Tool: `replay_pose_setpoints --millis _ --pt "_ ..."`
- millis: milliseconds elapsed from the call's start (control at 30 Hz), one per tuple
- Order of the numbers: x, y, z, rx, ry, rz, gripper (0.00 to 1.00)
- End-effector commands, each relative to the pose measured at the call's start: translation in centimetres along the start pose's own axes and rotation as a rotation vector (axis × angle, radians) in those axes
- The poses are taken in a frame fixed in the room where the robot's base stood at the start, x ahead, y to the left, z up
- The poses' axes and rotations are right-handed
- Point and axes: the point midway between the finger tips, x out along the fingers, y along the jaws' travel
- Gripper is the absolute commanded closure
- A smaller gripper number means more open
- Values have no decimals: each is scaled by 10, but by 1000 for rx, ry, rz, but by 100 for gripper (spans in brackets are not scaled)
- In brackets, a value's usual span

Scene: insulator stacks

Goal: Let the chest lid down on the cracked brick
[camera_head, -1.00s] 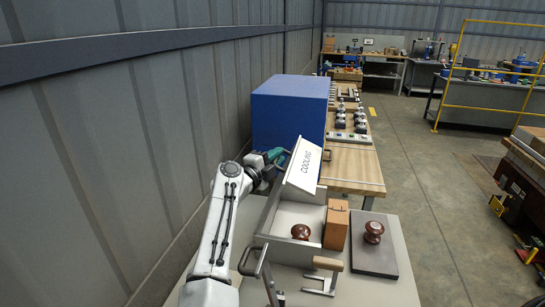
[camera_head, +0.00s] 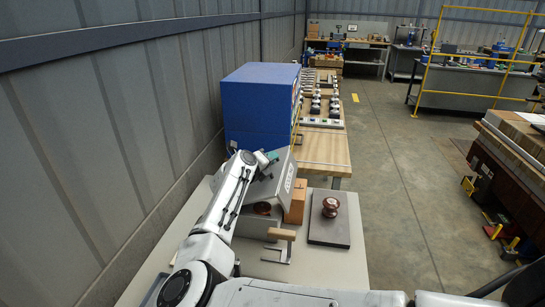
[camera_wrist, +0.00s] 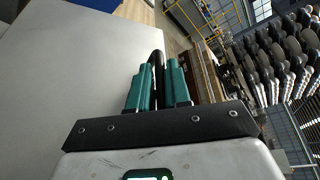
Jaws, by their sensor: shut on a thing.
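The grey chest (camera_head: 256,228) stands on the table with its lid (camera_head: 262,190) slanting over it, partly open. A white COOLING label (camera_head: 289,178) is at the lid's right side. A brown insulator (camera_head: 262,208) shows in the shadow under the lid. The orange-brown brick (camera_head: 296,206) stands upright at the chest's right side. I cannot tell whether the lid touches it, and no crack shows. My gripper (camera_head: 273,156) is at the lid's upper edge. In the wrist view its teal fingers (camera_wrist: 158,82) are shut on a black bar (camera_wrist: 157,60), apparently the lid's handle.
A dark plate (camera_head: 328,236) with another brown insulator (camera_head: 330,206) lies right of the brick. A wooden-handled metal tool (camera_head: 281,236) lies in front of the chest. A blue box (camera_head: 258,105) stands behind, and the wall is close on the left.

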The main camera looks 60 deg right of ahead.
Motion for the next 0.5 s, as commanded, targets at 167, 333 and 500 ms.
replay_pose_setpoints --millis 167,333,500 --pt "1 6 -3 24 6 13 97" --pt "2 8 -5 29 10 17 97" --pt "2 10 -6 27 11 18 97"
